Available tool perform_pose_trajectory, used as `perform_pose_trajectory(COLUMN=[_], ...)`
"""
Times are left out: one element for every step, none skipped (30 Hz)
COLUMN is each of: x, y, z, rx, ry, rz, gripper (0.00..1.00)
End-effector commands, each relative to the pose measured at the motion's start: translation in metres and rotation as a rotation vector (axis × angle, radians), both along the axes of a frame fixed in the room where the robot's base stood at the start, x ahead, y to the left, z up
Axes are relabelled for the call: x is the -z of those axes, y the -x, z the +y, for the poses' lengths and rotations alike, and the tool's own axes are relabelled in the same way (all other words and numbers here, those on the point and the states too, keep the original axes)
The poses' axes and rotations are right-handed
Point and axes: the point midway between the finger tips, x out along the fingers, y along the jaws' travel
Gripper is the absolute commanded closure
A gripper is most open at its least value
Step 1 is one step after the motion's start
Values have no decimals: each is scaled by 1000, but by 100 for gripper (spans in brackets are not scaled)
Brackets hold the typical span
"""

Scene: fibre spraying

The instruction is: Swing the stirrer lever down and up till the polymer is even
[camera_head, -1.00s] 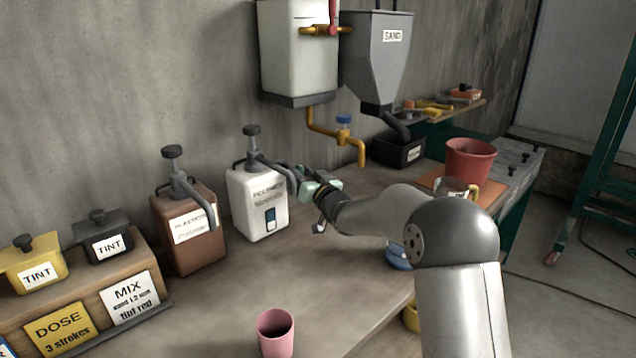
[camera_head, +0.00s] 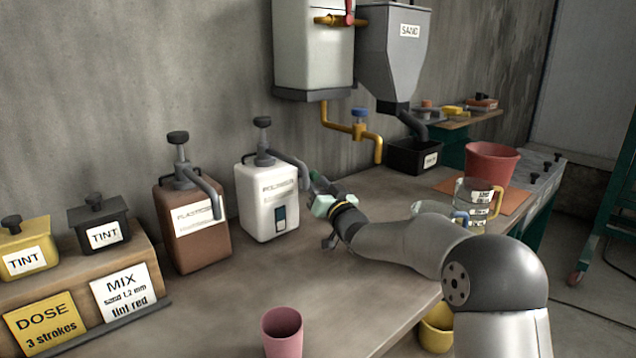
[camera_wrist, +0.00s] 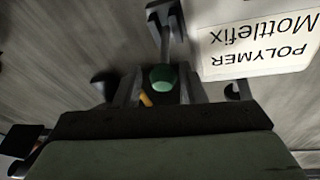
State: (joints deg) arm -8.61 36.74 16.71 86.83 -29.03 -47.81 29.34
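The white polymer container (camera_head: 266,206), labelled POLYMER, stands on the bench with a grey pump and spout on top. A small dark window (camera_head: 280,219) is on its front. In the wrist view, its label (camera_wrist: 265,45) appears upside down. The stirrer lever (camera_wrist: 162,76) shows there as a grey stem with a green end between my fingers. My gripper (camera_head: 322,190) is at the container's right side, with its fingers closed around this green end; contact is partly hidden. The polymer inside is not visible.
A brown plasticiser container (camera_head: 190,235) stands left of the polymer. A pink cup (camera_head: 282,333) is at the front. A yellow tap pipe (camera_head: 345,128) and the black sand box (camera_head: 412,157) are behind. A glass jug (camera_head: 474,203) and red bucket (camera_head: 492,163) are right.

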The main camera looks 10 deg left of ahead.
Motion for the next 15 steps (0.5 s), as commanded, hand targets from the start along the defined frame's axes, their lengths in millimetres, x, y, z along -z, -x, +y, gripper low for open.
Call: perform_pose_trajectory(x=[-2, -2, -3, -3, -3, -3, -3, -3, -2, -1, 0, 2, 5, 6, 5], y=[0, 0, 0, 0, 0, 1, 1, 2, 5, 7, 10, 14, 18, 23, 30], z=[0, 0, 0, 0, 0, 0, -1, -2, -4, -6, -9, -13, -17, -21, -27], rx=[0, 0, 0, 0, 0, 0, 0, 0, 0, 0, 0, 1, 1, 1, 1], ry=[-1, -2, -3, -3, -3, -4, -4, -4, -3, -3, -3, -2, -1, -1, 0], rz=[-3, -4, -5, -5, -5, -6, -6, -6, -5, -5, -5, -5, -3, -3, -4], gripper=[63, 63, 63, 63, 63, 63, 63, 63, 63, 63, 63, 63, 63, 63, 63])
